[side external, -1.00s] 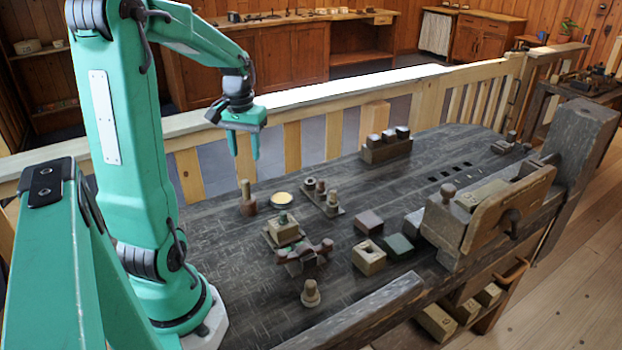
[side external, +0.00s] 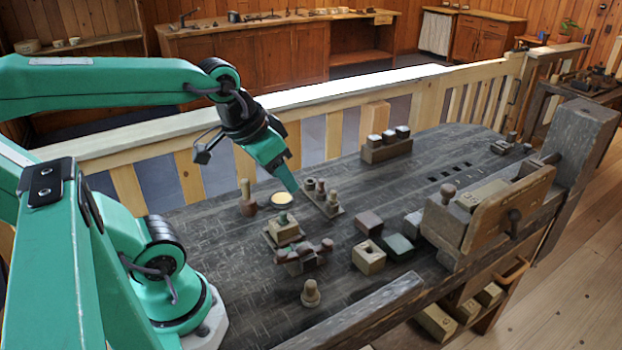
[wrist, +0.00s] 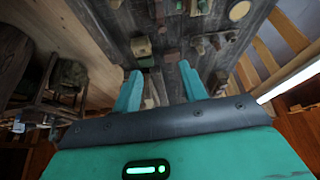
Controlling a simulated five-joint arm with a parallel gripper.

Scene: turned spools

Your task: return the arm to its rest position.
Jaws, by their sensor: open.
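My gripper (side external: 292,186) is teal and hangs tilted above the dark workbench (side external: 345,258) in the side external view. It looks to be near a round yellow-topped dish (side external: 281,199) and a small stand of spools (side external: 322,196). In the wrist view my gripper (wrist: 157,78) has its two fingers apart with nothing held between them. The bench with its small wooden pieces shows beyond the fingertips there. Whether the fingertips are close above the bench top cannot be told.
Several wooden blocks (side external: 369,258) and a small spool (side external: 311,294) stand nearer the front. A block with cups (side external: 386,145) is at the back and a vise (side external: 487,215) at the right. A pale railing (side external: 350,92) runs behind the bench.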

